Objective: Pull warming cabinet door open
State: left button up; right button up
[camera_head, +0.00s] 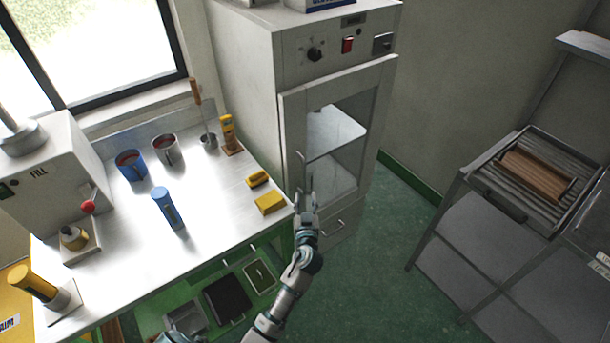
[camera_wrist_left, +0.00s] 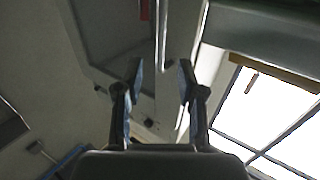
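The warming cabinet (camera_head: 245,65) is a tall grey box standing past the end of the workbench. Its framed door (camera_head: 371,120) has a window through which a pale shelf shows, and it looks shut or nearly so. A thin upright handle (camera_head: 299,163) is on the door's left side. My left gripper (camera_head: 305,196) is in front of the door, just below the handle in the head view. In the left wrist view its fingers (camera_wrist_left: 160,75) are apart and empty, with the handle bar (camera_wrist_left: 162,35) beyond and roughly between the tips. Contact cannot be seen. My right gripper is not in view.
A metal rack (camera_head: 450,195) stands at right. Green floor (camera_head: 385,235) lies open between.

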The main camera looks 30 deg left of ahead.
aim_at(304, 176)
pick_arm(q)
jog(key=x, duration=1)
jog(key=shift+w+a+f, duration=0.15)
jog(key=shift+a, duration=0.2)
jog(key=shift+w+a, duration=0.15)
jog(key=shift+w, duration=0.25)
grip_shut()
